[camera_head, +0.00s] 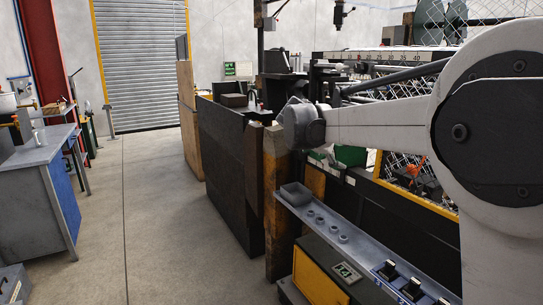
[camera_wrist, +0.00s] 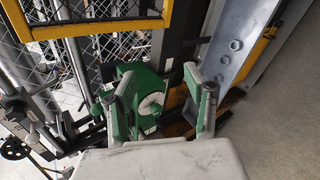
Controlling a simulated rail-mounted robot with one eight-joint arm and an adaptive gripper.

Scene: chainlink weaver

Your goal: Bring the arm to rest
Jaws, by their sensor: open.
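My gripper (camera_wrist: 158,78) shows in the wrist view with its two green-and-grey fingers spread apart. No object is held between them. A green machine part with a pale round knob (camera_wrist: 150,105) shows beyond the gap between the fingers. Whether a finger touches it I cannot tell. In the head view my pale arm (camera_head: 385,122) reaches in from the right towards the machine, ending in view at a grey joint. I cannot make out my gripper in that view.
A yellow-framed chainlink panel (camera_wrist: 95,22) and a bolted grey rail (camera_wrist: 238,50) lie near the gripper.

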